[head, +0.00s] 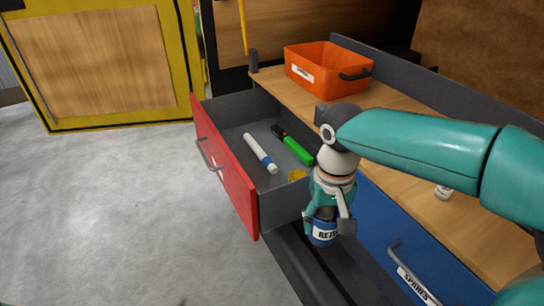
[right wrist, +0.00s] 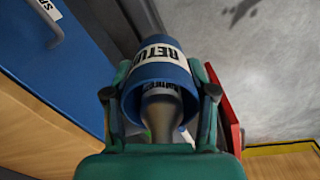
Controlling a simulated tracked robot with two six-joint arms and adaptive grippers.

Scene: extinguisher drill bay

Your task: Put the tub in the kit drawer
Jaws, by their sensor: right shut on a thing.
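The blue tub (head: 322,237) has a white label beginning "RETU". My right gripper (head: 329,222) is shut on it, with fingers on both sides. In the right wrist view the tub (right wrist: 160,72) sits between the fingers. The open drawer with a red front (head: 225,165) is left of the gripper. The tub is outside it, by the drawer's near side wall, in front of the bench. Whether the tub touches anything below cannot be told. My left gripper is not in view.
In the drawer lie a white and blue stick (head: 260,153), a green and black item (head: 296,149) and a yellow item (head: 297,175), partly hidden. An orange bin (head: 325,72) stands on the bench. The blue "SPARES" drawer (head: 380,225) is shut. Grey floor lies left.

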